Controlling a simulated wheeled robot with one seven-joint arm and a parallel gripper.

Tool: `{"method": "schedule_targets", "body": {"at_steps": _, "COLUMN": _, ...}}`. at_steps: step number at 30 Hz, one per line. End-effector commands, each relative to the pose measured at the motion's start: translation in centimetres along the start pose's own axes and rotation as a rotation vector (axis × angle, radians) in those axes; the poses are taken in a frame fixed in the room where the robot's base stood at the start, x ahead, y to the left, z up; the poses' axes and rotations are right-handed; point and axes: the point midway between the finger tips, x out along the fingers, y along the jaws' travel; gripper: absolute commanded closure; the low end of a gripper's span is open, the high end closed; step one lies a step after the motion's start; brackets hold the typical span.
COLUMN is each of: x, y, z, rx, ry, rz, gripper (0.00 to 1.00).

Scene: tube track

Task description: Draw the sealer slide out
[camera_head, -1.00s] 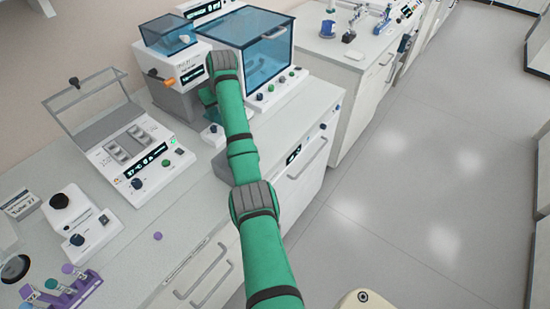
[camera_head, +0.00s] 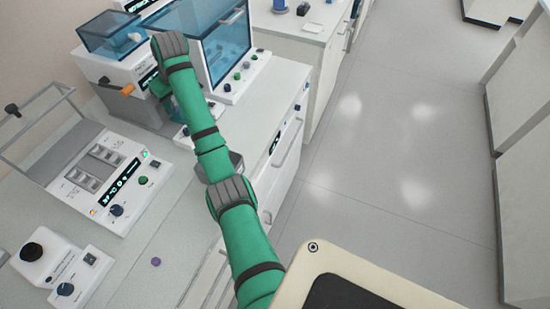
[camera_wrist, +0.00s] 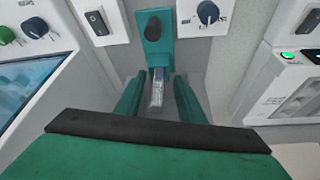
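In the wrist view my gripper (camera_wrist: 160,77) points at a teal upright part with a black knob (camera_wrist: 153,28), which may be the slide. My two green fingers stand apart, with a narrow silvery piece (camera_wrist: 157,92) between them. A gap shows on each side of it, so the fingers do not appear closed on it. In the head view a white bench device with a blue clear cover (camera_head: 112,36) and an orange-tipped lever (camera_head: 127,89) may be the sealer. My arm crosses in front of it and hides its front right side and most of my gripper.
A blue-windowed cabinet (camera_head: 222,42) stands right of the device. A white instrument with a raised frame (camera_head: 100,180) stands to the left, with a small black-knobbed unit (camera_head: 58,270) nearer. A purple cap (camera_head: 156,261) lies on the bench. The floor (camera_head: 400,170) at right is clear.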

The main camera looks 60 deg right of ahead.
Motion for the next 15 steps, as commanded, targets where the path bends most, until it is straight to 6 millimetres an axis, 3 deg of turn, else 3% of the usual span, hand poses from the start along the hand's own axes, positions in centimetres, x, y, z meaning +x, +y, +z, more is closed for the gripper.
{"method": "schedule_targets", "body": {"at_steps": 9, "x": -4.8, "y": 0.1, "z": -0.1, "rx": 0.000, "ry": 0.004, "rz": 0.002, "gripper": 0.65}}
{"method": "schedule_targets", "body": {"at_steps": 15, "x": -6.6, "y": 0.3, "z": -0.4, "rx": -0.001, "ry": 0.013, "rz": 0.007, "gripper": 0.65}}
